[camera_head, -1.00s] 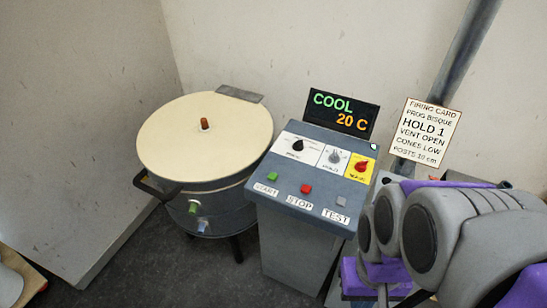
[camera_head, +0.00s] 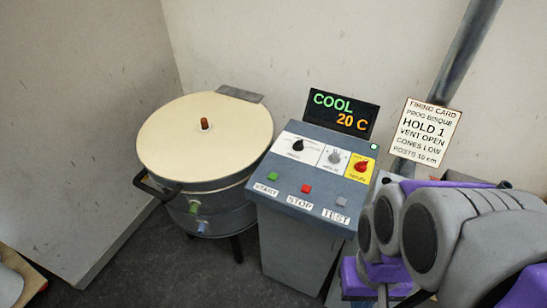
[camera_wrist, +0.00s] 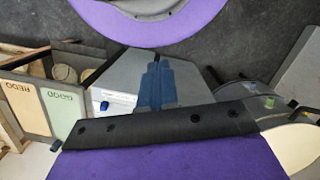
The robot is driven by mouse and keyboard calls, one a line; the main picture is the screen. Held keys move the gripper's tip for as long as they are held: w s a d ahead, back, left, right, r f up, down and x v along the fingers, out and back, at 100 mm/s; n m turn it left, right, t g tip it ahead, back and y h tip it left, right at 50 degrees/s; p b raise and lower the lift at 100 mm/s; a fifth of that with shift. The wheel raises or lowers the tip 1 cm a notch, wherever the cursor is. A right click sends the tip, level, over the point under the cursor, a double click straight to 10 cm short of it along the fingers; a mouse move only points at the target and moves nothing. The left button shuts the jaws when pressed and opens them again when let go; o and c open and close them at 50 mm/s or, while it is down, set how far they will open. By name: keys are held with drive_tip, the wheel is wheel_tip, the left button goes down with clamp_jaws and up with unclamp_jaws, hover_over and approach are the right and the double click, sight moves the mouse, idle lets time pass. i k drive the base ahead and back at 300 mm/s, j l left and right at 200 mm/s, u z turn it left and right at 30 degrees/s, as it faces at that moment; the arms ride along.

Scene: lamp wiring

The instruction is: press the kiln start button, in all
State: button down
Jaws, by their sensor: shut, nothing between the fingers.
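The green START button (camera_head: 273,176) is at the left of the front row on the grey control box (camera_head: 290,245). The red STOP button (camera_head: 306,188) and the grey TEST button (camera_head: 341,201) are to its right. The display (camera_head: 341,113) reads COOL and 20 C.
The round kiln (camera_head: 205,140) with a cream lid stands left of the control box. Two dials and a red knob (camera_head: 361,166) are behind the buttons. A firing card (camera_head: 426,132) stands at the right.

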sight(272, 176)
drive_tip(key=j+z, duration=0.15)
drive_tip(key=j, duration=0.3)
drive_tip(key=k+j+z, duration=0.15)
drive_tip(key=j, duration=0.25)
drive_tip(key=j+z, duration=0.15)
drive_tip(key=j, duration=0.3)
drive_tip(key=k+j+z, duration=0.15)
drive_tip(key=j, duration=0.3)
drive_tip(key=k+j+z, duration=0.15)
drive_tip(key=j, duration=0.25)
